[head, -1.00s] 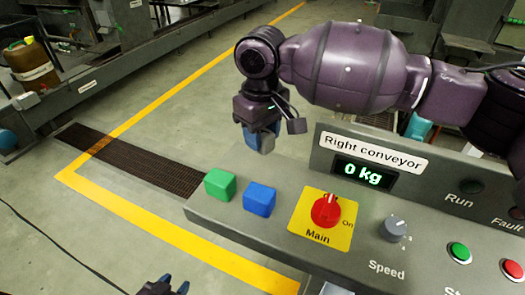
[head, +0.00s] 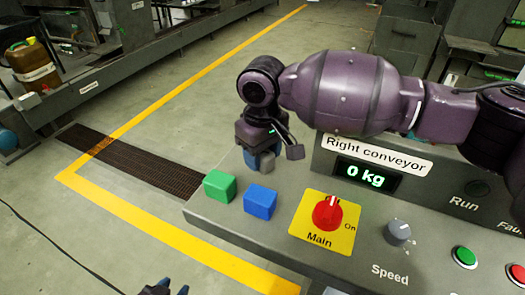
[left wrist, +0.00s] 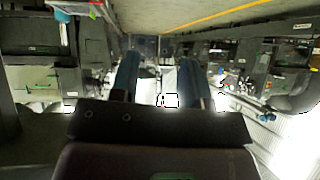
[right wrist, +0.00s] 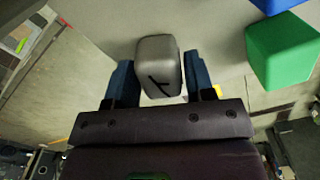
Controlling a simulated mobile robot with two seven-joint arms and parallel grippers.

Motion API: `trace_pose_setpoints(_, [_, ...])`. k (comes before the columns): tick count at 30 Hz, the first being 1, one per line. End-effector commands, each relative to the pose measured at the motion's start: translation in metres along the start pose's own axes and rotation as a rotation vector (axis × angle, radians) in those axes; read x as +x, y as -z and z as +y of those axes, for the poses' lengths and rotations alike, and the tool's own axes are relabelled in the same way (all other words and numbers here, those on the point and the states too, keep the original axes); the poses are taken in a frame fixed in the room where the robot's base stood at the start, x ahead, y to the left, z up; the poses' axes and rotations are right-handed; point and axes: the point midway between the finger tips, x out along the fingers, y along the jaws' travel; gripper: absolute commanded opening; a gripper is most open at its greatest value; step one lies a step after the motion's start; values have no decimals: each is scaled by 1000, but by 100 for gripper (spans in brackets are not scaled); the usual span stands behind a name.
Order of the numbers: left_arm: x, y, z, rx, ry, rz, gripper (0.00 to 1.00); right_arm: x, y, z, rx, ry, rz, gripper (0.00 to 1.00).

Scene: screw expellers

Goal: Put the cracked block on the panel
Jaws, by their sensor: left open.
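The cracked block is a small grey block with a dark crack mark, clear in the right wrist view (right wrist: 158,66) between the fingers of my right gripper (right wrist: 160,78). In the head view the block (head: 267,163) shows low between the blue fingers, over the panel's far left part. The panel (head: 225,222) is the grey control surface; I cannot tell whether the block touches it. My right gripper (head: 264,155) is shut on the block, pointing down. My left gripper (head: 163,287) barely shows at the head view's bottom edge; in its wrist view (left wrist: 160,75) it is open and empty.
A green block (head: 220,186) and a blue block (head: 260,201) sit on the panel, close in front of the right gripper. A red main switch on a yellow plate (head: 322,222), a speed knob (head: 397,232) and an upright display (head: 365,174) stand to the right.

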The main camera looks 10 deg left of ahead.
Motion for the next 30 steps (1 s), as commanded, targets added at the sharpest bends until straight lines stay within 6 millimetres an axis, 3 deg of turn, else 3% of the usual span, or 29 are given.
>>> trace_pose_setpoints(3, [0,-1,0,-1,0,-1,43,0,0,0,0,0,0,65])
trace_pose_setpoints(14, [1,-4,2,-7,0,-5,43,-3,0,0,-1,0,0,65])
trace_pose_setpoints(24, [-5,15,-1,-7,4,25,43,-64,0,0,0,-4,5,65])
trace_pose_setpoints(30, [-8,12,-2,-8,7,18,43,-99,0,0,0,-3,3,65])
